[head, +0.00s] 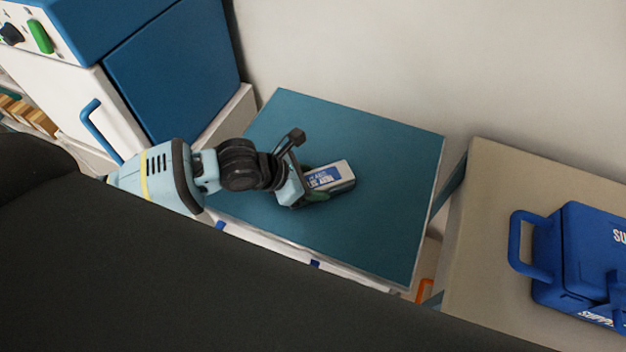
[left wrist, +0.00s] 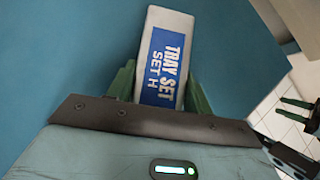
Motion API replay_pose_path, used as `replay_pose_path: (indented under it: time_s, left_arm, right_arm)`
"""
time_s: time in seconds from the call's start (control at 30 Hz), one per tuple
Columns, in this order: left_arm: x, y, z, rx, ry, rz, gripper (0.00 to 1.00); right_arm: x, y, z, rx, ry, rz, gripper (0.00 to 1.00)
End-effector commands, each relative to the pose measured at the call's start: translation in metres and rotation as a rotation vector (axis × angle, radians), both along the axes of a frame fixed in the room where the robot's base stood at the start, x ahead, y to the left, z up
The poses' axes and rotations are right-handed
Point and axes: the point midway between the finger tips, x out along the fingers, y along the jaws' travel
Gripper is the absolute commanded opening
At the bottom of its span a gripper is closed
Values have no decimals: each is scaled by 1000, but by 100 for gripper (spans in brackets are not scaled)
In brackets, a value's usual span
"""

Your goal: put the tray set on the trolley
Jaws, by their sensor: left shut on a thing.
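The tray set (head: 331,176) is a small white box with a blue label. In the left wrist view the label on the tray set (left wrist: 163,60) reads "TRAY SET SET H". My left gripper (head: 308,192) is shut on the tray set, with a green finger on either side of it in the left wrist view (left wrist: 160,85). The tray set is over the teal top of the trolley (head: 385,150). I cannot tell whether it touches the top.
A blue and white cabinet unit (head: 170,75) stands at the back left. A blue case (head: 585,255) sits on a beige surface (head: 490,220) at the right, across a gap. A dark padded surface (head: 200,290) fills the front. The trolley top around the tray set is clear.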

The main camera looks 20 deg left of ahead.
Motion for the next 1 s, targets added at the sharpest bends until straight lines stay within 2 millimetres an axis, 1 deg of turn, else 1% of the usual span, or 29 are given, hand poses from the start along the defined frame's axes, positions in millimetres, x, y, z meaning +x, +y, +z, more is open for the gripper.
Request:
replay_pose_path:
  time_s: [0.17,0.2,0.33,0.37,0.63,0.77,0.87,1.0]
  left_arm:
    - [1,0,-3,-1,-1,0,19]
    - [0,0,-4,0,0,0,53]
    - [0,0,-3,0,0,0,70]
    - [0,0,-3,0,0,0,73]
    - [0,0,-2,0,0,0,73]
    - [-2,3,4,1,-1,0,73]
    - [-8,10,13,3,-2,-1,73]
    - [-20,24,31,5,-3,0,73]
  right_arm:
    - [-4,0,-3,0,8,0,36]
    - [-3,0,-3,0,8,0,36]
    - [-3,0,-3,0,6,0,36]
    - [-2,0,-2,0,6,0,36]
    - [5,0,-1,0,-8,0,36]
    - [9,0,3,0,-16,-1,36]
    - [9,0,4,0,-18,-1,36]
    - [10,0,5,0,-21,0,36]
